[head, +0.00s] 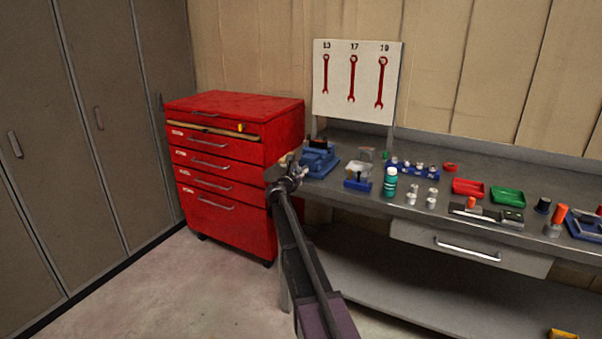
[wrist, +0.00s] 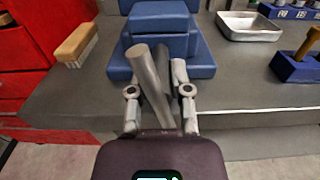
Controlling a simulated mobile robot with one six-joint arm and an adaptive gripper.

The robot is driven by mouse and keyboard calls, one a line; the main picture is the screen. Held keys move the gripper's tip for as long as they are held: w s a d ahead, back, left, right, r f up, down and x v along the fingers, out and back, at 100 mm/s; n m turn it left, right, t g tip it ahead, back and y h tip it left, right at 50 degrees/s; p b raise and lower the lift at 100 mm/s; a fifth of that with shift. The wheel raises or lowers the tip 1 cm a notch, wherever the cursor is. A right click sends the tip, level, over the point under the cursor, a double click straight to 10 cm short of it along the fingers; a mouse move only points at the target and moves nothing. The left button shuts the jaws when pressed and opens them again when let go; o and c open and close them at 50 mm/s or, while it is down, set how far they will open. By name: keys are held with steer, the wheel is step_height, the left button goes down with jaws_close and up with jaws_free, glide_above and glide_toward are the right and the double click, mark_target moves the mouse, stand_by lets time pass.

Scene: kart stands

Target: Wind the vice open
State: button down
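The blue vice (head: 318,160) is at the left end of the grey workbench. In the wrist view its blue body (wrist: 160,38) is straight ahead, and a thick grey bar (wrist: 147,75) sticks out from it toward me. A second grey bar (wrist: 165,70) lies close beside or behind the first; I cannot tell exactly how they join. My gripper (head: 292,168) is just in front of the vice at the bench edge. In the wrist view its fingers (wrist: 159,98) are apart, with the grey bar between them and gaps showing. The jaws' opening is not clear.
A red tool cabinet (head: 222,175) stands left of the bench. In the wrist view a wooden brush (wrist: 77,43) lies left of the vice and a metal tray (wrist: 250,26) right. A green bottle (head: 390,183) and several small parts crowd the bench (head: 340,140) to the right.

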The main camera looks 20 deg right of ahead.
steer(key=shift+a, duration=0.15)
steer(key=shift+d, duration=0.2)
steer(key=shift+m, duration=0.4)
steer(key=m, duration=0.9)
steer(key=shift+m, duration=0.4)
steer(key=m, duration=0.5)
steer(key=shift+d, duration=0.1)
steer(key=shift+m, duration=2.5)
